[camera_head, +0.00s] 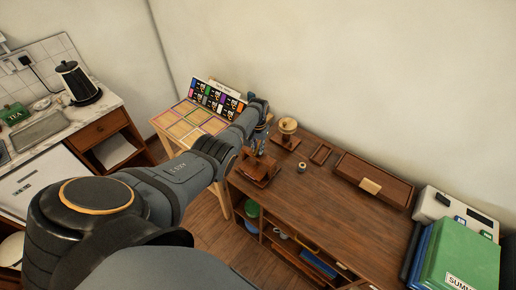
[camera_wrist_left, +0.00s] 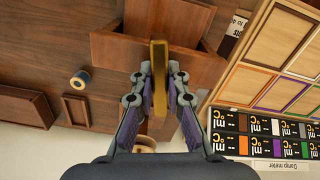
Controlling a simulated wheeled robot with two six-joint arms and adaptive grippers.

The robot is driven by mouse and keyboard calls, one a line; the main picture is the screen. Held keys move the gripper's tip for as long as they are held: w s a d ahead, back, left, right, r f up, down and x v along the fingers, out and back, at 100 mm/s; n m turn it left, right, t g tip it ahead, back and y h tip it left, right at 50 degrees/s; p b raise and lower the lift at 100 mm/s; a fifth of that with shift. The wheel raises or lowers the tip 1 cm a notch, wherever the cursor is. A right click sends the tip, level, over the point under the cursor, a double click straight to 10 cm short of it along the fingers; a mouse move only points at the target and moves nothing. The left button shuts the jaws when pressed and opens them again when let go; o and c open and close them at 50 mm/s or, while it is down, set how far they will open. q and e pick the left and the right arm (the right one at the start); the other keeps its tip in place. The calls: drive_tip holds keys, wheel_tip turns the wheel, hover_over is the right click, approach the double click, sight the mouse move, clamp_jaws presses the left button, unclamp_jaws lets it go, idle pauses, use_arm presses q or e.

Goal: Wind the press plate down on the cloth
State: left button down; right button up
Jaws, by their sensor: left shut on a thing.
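A small wooden press (camera_head: 257,172) stands at the left end of the brown desk (camera_head: 325,217). In the left wrist view, its wooden body (camera_wrist_left: 185,70) lies beyond my fingers. My left gripper (camera_wrist_left: 159,88) is shut on an upright-looking brass bar (camera_wrist_left: 159,60) at the press, with one finger on each side. In the head view, my left gripper (camera_head: 256,145) is small and partly hidden by my own arm. I cannot make out the press plate or the cloth. My right gripper is not in view.
A spool (camera_head: 302,167), a round wooden stand (camera_head: 288,127), a small tray (camera_head: 320,153) and a long tray (camera_head: 350,170) are on the desk. A side table with coloured panels (camera_head: 190,122) stands left. Green and blue binders (camera_head: 460,255) are at right. The desk's middle is clear.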

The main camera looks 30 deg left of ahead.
use_arm(q)
drive_tip(key=m, duration=0.5)
drive_tip(key=shift+m, duration=0.3)
idle(0.5)
drive_tip(key=c, duration=1.3)
unclamp_jaws()
drive_tip(key=shift+r, duration=0.1)
wheel_tip(320, 180, up, 12)
drive_tip(key=shift+f, duration=0.1)
